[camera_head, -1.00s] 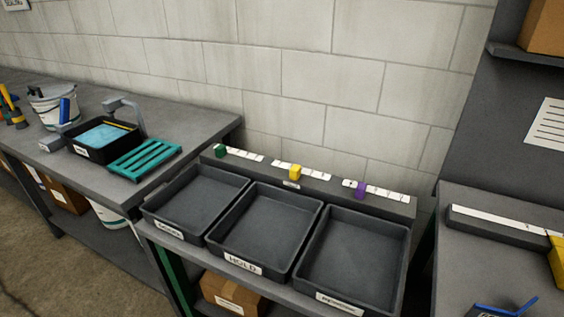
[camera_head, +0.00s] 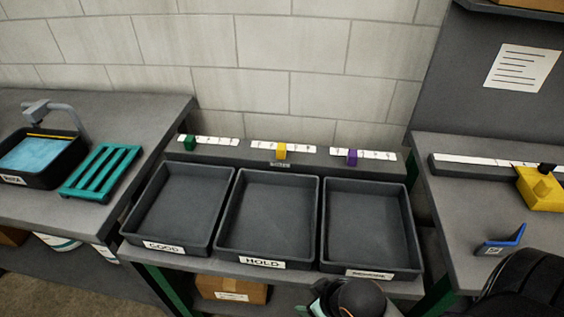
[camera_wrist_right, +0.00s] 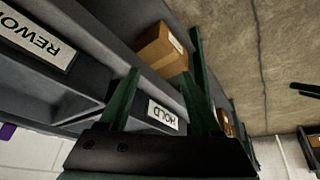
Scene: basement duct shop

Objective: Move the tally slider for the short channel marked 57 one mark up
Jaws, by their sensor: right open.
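Three tally sliders sit on a dark rail (camera_head: 230,158) behind the trays, each on its own white marked strip: a green slider (camera_head: 190,142) at left, a yellow slider (camera_head: 281,151) in the middle and a purple slider (camera_head: 352,157) at right. My right gripper (camera_head: 330,300) is low in front of the trays, open and empty in the right wrist view (camera_wrist_right: 160,80). My left gripper is out of view.
Trays labelled GOOD (camera_head: 180,205), HOLD (camera_head: 268,212) and REWORK (camera_head: 368,222) stand before the rail. A cardboard box (camera_head: 230,289) is below. A yellow tool (camera_head: 540,188) sits on the right bench, a teal rack (camera_head: 100,172) and black basin (camera_head: 62,172) on the left.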

